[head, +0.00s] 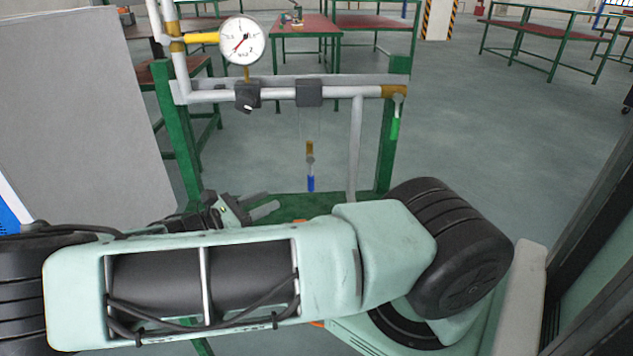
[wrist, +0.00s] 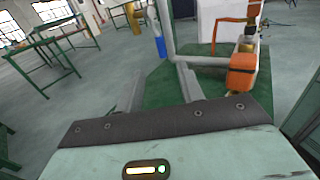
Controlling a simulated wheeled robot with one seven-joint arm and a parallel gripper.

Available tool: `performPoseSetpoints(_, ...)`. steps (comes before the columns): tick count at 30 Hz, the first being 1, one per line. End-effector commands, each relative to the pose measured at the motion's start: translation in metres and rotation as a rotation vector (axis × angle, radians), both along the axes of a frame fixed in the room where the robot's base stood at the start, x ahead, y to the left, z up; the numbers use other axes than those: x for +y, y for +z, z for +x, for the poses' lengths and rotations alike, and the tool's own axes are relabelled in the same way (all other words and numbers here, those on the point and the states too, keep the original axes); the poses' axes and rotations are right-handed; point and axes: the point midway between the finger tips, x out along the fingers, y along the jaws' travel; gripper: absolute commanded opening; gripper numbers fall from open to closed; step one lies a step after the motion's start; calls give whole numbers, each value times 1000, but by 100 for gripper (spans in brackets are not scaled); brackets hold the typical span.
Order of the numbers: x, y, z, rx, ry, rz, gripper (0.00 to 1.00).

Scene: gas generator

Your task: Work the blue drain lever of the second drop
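The blue drain lever (head: 310,183) hangs straight down below a small brass valve (head: 310,149) in the middle of the pipe frame. It also shows in the wrist view (wrist: 160,46), upright, beyond the gap between my fingers. My gripper (head: 267,205) is low and to the left of the lever in the head view, apart from it. In the wrist view my gripper's two fingers (wrist: 160,76) are spread with nothing between them.
A green-handled valve (head: 395,128) hangs at the frame's right end. A pressure gauge (head: 242,41) and grey pipe (head: 275,94) are above. In the wrist view, an orange part (wrist: 242,72) and a grey pipe (wrist: 198,60) stand close to the right of the lever.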

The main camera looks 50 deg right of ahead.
Motion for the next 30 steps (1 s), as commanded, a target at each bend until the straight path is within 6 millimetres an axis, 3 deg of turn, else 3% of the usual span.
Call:
performPoseSetpoints(18, -120, -1, -36, 1, -5, -1, 38)
performPoseSetpoints(24, -143, -1, -42, 0, -3, 1, 38)
performPoseSetpoints(30, -151, 0, -44, -1, -2, 3, 38)
